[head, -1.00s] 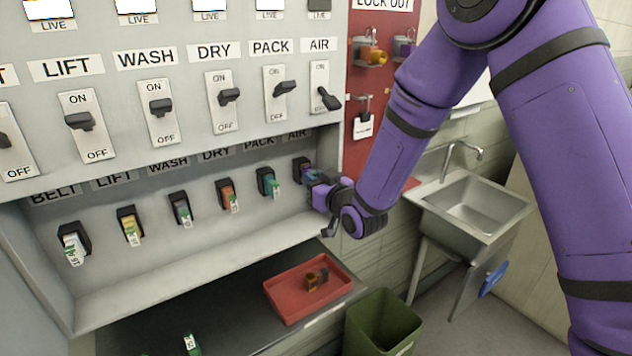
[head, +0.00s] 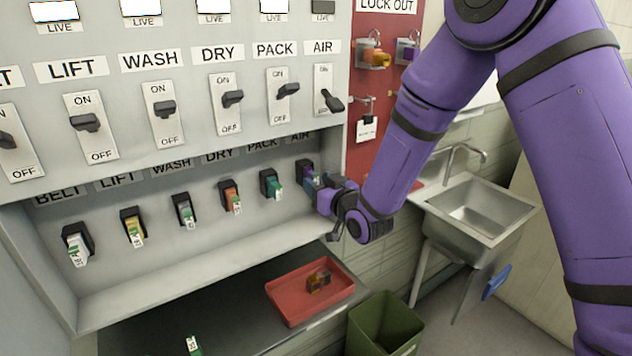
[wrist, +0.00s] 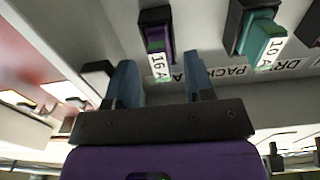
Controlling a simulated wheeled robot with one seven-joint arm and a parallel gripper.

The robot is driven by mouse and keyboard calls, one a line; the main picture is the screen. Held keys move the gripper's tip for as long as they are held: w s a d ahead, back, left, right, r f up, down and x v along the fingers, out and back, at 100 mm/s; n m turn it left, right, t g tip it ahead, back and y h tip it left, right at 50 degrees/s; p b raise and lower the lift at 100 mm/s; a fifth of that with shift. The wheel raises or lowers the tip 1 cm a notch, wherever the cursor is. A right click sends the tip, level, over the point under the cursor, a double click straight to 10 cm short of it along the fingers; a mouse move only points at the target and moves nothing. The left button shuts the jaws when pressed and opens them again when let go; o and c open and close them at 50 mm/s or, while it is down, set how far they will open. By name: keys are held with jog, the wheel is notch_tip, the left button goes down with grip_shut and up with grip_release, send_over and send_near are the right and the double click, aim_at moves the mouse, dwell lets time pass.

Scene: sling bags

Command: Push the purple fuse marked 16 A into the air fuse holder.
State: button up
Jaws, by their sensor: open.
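The purple fuse, its label reading 16 A, sits in the black air fuse holder (head: 303,169) at the right end of the row. In the wrist view the purple fuse (wrist: 157,42) stands straight in its black holder (wrist: 153,15), label end outward; I cannot tell its exact depth. My gripper (head: 317,188) is just in front of it, partly covering it in the head view. In the wrist view my gripper (wrist: 163,72) is open, its two blue-grey fingers on either side of the label end, apart from the fuse.
The pack holder with a teal 10 A fuse (wrist: 263,40) is close beside. Several other fuses fill the row to the left. The AIR switch (head: 327,98) points to OFF. Below are a red tray (head: 283,302), a green bin (head: 385,330) and a sink (head: 475,210).

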jog(key=v, duration=0.9)
jog(key=shift+d, duration=0.1)
jog(key=s+d+r+m+g+h, duration=0.4)
jog(key=d+r+h, duration=0.3)
jog(key=d+r, duration=0.75)
jog(key=s+d+r+m+g+h, duration=0.1)
jog(key=s+d+g, duration=0.1)
jog(key=s, duration=0.6)
jog(key=s+d+r+m+g+h, duration=0.1)
jog(key=s+d+g, duration=0.1)
jog(key=s+d, duration=0.3)
jog(key=s+d+r+g+h, duration=0.1)
jog(key=s+d+r, duration=0.1)
jog(key=s, duration=1)
jog(key=shift+d+m+g, duration=0.4)
jog(key=shift+d, duration=0.5)
